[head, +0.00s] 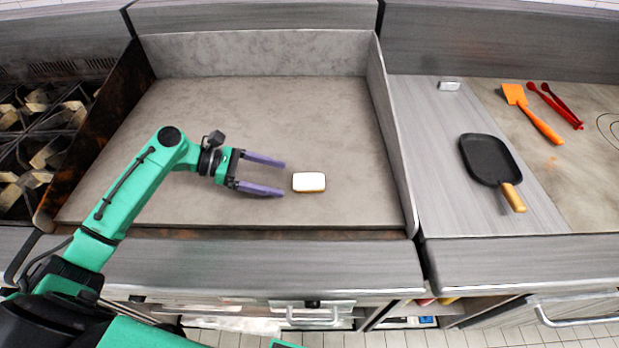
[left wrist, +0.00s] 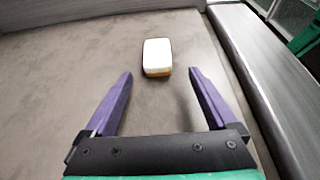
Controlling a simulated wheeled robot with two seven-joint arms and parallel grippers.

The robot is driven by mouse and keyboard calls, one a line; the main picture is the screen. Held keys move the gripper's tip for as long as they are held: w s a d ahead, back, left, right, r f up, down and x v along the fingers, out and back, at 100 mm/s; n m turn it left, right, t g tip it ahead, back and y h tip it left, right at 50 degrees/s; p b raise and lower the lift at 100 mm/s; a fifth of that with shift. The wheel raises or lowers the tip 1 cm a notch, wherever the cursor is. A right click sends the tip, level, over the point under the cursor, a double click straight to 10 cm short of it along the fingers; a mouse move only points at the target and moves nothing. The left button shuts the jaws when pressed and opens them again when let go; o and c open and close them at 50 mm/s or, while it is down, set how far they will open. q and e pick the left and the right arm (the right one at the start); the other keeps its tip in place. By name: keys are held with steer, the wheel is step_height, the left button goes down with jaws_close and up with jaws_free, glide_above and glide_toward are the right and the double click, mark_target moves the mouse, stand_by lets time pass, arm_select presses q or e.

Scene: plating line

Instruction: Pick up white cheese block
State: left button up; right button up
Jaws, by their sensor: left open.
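The white cheese block (head: 309,181) lies on the grey flat cooking surface, near its front right part. It has a white top and a tan-orange lower edge. My left gripper (head: 264,175) is open and empty, with purple fingers pointing right toward the block. The fingertips end a short gap to the left of the block. In the left wrist view the block (left wrist: 157,57) sits ahead of the fingertips, roughly centred between the fingers of the left gripper (left wrist: 158,84). The right gripper does not show.
The cooking surface (head: 270,110) has raised back and side walls and is otherwise clear. To the right are a black pan (head: 487,158), an orange spatula (head: 533,113), red tongs (head: 555,104) and a small whitish block (head: 449,85). Stove burners (head: 45,125) stand at the left.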

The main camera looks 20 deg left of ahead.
mark_target(299, 180)
arm_select(q)
steer(key=x, duration=0.2)
steer(key=p+x, duration=0.1)
steer(key=x, duration=0.2)
steer(key=shift+w+d+r, duration=0.15)
steer(key=shift+w, duration=0.1)
steer(key=shift+d, duration=0.15)
steer(key=shift+w, duration=0.1)
steer(key=shift+c, duration=0.9)
jaws_close()
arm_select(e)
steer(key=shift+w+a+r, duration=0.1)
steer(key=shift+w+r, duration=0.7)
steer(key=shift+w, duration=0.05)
arm_select(q)
step_height(299, 180, up, 20)
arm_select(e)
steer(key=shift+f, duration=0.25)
